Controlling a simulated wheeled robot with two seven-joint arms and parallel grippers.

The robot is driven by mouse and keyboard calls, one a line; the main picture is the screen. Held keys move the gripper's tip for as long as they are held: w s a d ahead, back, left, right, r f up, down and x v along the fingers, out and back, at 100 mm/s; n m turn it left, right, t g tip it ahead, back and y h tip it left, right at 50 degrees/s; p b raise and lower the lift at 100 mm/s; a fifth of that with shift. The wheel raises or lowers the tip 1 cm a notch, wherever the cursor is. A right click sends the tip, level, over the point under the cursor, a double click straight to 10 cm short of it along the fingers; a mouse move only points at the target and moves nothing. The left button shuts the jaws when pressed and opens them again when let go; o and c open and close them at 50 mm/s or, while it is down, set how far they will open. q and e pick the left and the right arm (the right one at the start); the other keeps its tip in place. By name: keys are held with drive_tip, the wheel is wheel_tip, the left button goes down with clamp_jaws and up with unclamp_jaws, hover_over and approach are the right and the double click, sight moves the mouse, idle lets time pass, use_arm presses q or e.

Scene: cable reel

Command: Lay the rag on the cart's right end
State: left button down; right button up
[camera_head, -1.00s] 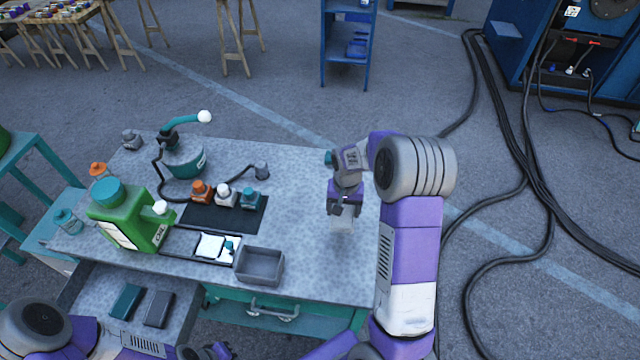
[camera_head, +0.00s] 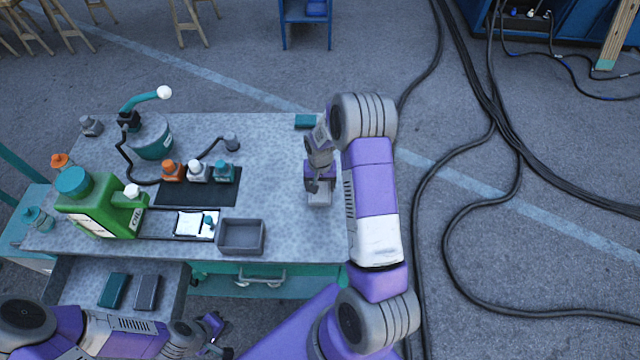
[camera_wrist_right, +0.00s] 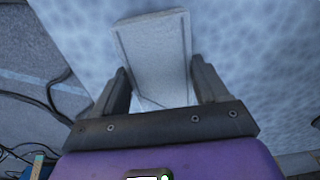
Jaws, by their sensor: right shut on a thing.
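The rag (camera_head: 319,198) is a pale grey folded piece at the cart's right end. My right gripper (camera_head: 314,188) is shut on it from above; whether its underside touches the top is hard to tell. In the right wrist view the rag (camera_wrist_right: 157,55) sticks out between the two fingers (camera_wrist_right: 162,92), over the speckled surface. The cart (camera_head: 275,160) has a speckled grey top and a teal frame. My left gripper (camera_head: 214,337) is low, in front of the cart, with its fingers apart and nothing seen between them.
A small teal block (camera_head: 306,121) lies at the far right edge. An open drawer (camera_head: 75,285) holds two folded pieces. Cables cross the floor.

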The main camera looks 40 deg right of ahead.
drive_tip(key=shift+f, duration=0.1)
drive_tip(key=o, duration=1.1)
drive_tip(key=shift+c, duration=0.2)
wheel_tip(320, 180, up, 12)
drive_tip(key=shift+p, duration=0.3)
